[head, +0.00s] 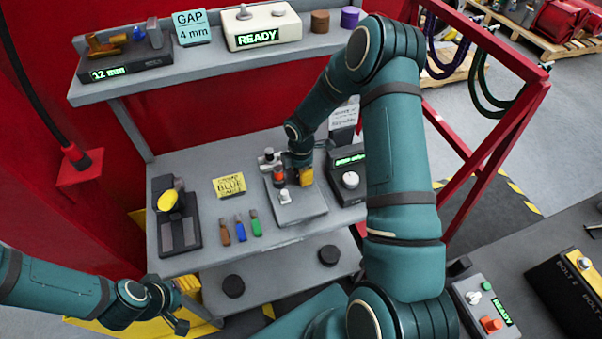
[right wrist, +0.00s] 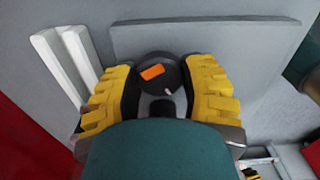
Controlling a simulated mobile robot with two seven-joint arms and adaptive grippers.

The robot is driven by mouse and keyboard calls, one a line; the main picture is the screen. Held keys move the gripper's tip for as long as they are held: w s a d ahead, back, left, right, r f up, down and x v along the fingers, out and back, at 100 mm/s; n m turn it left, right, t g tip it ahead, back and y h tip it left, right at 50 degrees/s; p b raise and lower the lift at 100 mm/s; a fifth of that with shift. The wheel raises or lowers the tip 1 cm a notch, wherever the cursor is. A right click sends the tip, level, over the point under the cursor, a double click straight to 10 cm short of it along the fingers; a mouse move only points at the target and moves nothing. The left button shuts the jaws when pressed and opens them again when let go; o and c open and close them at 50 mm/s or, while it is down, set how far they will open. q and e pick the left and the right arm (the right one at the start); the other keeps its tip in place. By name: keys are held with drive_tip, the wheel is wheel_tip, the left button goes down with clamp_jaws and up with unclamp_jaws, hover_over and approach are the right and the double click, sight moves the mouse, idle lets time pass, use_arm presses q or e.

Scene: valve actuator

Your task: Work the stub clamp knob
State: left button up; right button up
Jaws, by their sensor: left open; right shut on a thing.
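The stub clamp knob appears in the right wrist view as a dark round knob (right wrist: 172,66) with an orange mark and a small white mark on its face. My right gripper (right wrist: 160,88) has its yellow-padded fingers closed on either side of it. In the head view, my right gripper (head: 301,173) is over the grey base plate (head: 310,210) on the bench, and its arm and fingers hide the knob there. My left gripper (head: 178,312) is open and empty at the lower left, in front of the bench and away from the plate.
A red-orange part (head: 279,177) and a white knob (head: 285,196) stand on the plate near my right gripper. A black box with a dial (head: 350,180) is right. Colored tools (head: 240,230) and a yellow card (head: 229,186) lie left. A shelf (head: 215,57) hangs above.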

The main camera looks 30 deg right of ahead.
drive_tip(key=shift+f+m+b, duration=0.15)
drive_tip(key=shift+m+b, duration=0.65)
drive_tip(key=shift+m, duration=1.2)
drive_tip(key=o, duration=1.2)
drive_tip(key=shift+r, duration=0.2)
wheel_tip(320, 180, up, 12)
drive_tip(key=shift+f, duration=0.1)
